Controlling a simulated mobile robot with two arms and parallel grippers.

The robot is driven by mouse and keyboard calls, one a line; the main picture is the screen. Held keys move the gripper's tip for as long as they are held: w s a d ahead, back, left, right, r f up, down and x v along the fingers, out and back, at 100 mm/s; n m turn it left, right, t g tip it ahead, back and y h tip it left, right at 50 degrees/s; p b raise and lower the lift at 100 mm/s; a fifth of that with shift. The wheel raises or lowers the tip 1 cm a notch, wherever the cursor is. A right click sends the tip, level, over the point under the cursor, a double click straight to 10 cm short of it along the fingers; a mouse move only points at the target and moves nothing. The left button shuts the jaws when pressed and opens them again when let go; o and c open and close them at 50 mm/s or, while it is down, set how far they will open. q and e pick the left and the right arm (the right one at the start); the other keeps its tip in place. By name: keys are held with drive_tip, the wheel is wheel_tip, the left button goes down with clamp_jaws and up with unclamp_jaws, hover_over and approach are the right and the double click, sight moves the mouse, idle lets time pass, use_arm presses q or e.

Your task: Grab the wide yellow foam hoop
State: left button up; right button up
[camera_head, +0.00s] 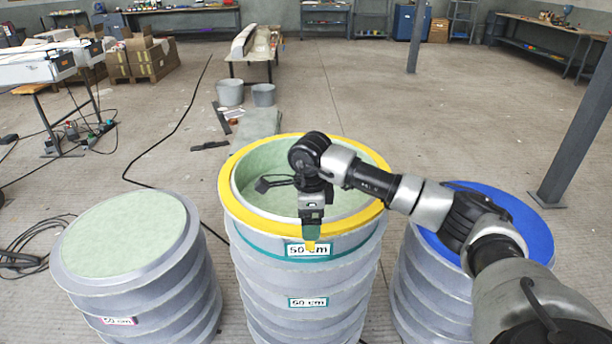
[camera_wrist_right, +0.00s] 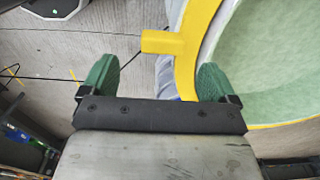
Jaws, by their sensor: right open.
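The wide yellow foam hoop (camera_head: 228,192) lies around the top rim of the middle grey mould (camera_head: 300,272). A small yellow tab sticks out from the hoop's near side. My right gripper (camera_head: 311,232) is over this near side, pointing down, and partly hides the hoop and tab. In the right wrist view my right gripper (camera_wrist_right: 157,78) is open, with its green fingers apart and nothing held. The tab of the hoop (camera_wrist_right: 163,43) shows ahead, between the lines of the two fingers. My left gripper is not in view.
A grey mould with a pale green top (camera_head: 125,235) stands on the left. A mould with a blue top (camera_head: 530,225) stands on the right, partly behind my right arm. Grey buckets (camera_head: 230,92) and a low bench stand behind. Cables lie on the floor at left.

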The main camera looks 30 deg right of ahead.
drive_tip(key=shift+w+d+f+p, duration=0.1)
drive_tip(key=shift+f+p, duration=0.3)
drive_tip(key=shift+f, duration=1)
drive_tip(key=shift+w+f+p, duration=0.1)
drive_tip(key=shift+f+p, duration=0.25)
drive_tip(key=shift+f, duration=1)
drive_tip(key=c, duration=1)
drive_tip(key=shift+r, duration=0.1)
